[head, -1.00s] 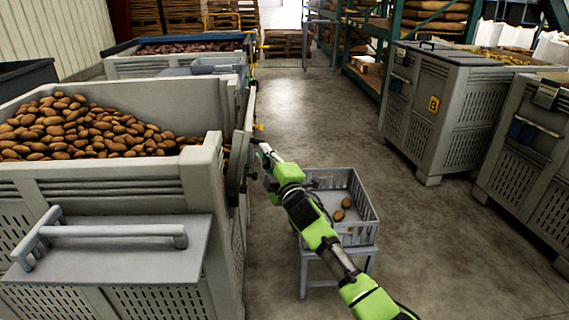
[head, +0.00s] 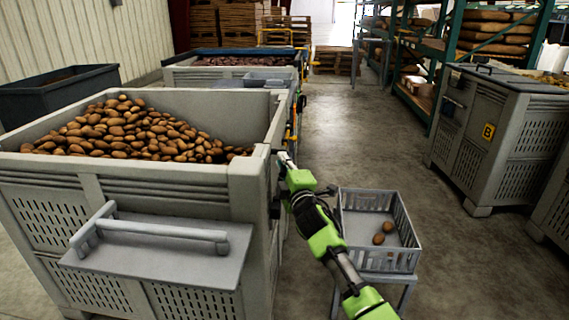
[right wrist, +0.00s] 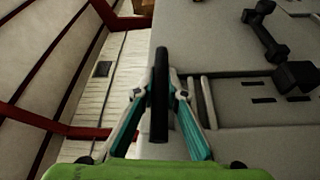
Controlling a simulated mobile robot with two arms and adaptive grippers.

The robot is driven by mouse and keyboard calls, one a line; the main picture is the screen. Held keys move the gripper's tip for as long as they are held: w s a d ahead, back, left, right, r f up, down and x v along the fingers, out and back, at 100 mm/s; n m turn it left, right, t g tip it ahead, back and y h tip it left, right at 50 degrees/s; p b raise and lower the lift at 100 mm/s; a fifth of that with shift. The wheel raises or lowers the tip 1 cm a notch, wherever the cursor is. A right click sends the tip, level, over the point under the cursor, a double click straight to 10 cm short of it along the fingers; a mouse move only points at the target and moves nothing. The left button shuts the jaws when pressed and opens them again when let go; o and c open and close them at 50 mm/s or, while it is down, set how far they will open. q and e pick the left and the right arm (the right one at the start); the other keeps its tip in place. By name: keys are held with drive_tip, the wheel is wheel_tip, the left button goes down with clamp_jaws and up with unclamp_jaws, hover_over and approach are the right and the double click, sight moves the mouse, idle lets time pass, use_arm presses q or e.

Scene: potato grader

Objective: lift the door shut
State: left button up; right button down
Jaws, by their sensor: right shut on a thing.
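My right gripper (head: 285,160) is at the right side wall of the near grey bin. In the right wrist view its two teal-padded fingers close from both sides on an upright black bar (right wrist: 160,95), apparently the door's handle. A grey slotted panel (right wrist: 228,110) with black latch fittings (right wrist: 265,35) fills the right of that view. The door itself is seen edge-on and mostly hidden in the head view, so I cannot tell whether it is fully shut. My left gripper is not in view.
The near bin (head: 160,185) holds a heap of potatoes (head: 125,132). A grey crate (head: 400,250) with a few potatoes stands on a low stand to the right of my arm. Another bin (head: 495,135) stands across the aisle. The concrete floor (head: 350,135) between is clear.

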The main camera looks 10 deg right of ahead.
drive_tip(key=c, duration=2)
unclamp_jaws()
drive_tip(key=shift+a, duration=0.15)
drive_tip(key=shift+c, duration=0.2)
drive_tip(key=shift+s+d+f, duration=0.1)
drive_tip(key=shift+s+d, duration=0.15)
drive_tip(key=shift+s, duration=0.4)
drive_tip(key=s+d, duration=0.1)
drive_tip(key=s, duration=0.9)
drive_tip(key=shift+s+d+f, duration=0.2)
drive_tip(key=shift+s+f, duration=0.05)
drive_tip(key=shift+f, duration=0.05)
